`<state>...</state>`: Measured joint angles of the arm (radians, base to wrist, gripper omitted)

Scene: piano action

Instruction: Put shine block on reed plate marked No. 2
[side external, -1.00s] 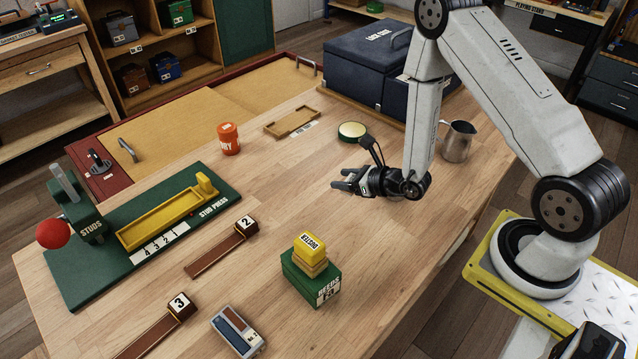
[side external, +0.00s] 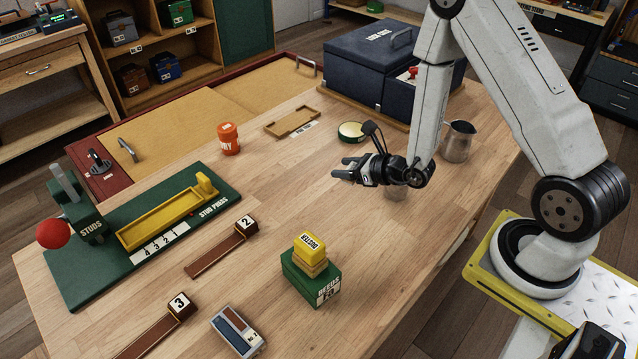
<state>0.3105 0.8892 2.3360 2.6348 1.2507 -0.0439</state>
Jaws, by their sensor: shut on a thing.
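The plate marked 2 is a brown strip (side external: 212,258) lying on the table left of centre, with a white-topped block numbered 2 (side external: 246,226) at its far right end. My gripper (side external: 342,170) is above the table, right of and farther back than that plate, with its fingers pointing left. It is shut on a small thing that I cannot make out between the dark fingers. I cannot identify a shine block elsewhere on the table.
A green reeds box (side external: 310,282) with a yellow duster block (side external: 310,246) on top stands right of the plate. The plate marked 3 (side external: 152,332) and a grey case (side external: 238,331) lie in front. The green stud press (side external: 90,272) is at left. An open tin (side external: 352,132) and metal jug (side external: 457,141) stand near my gripper.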

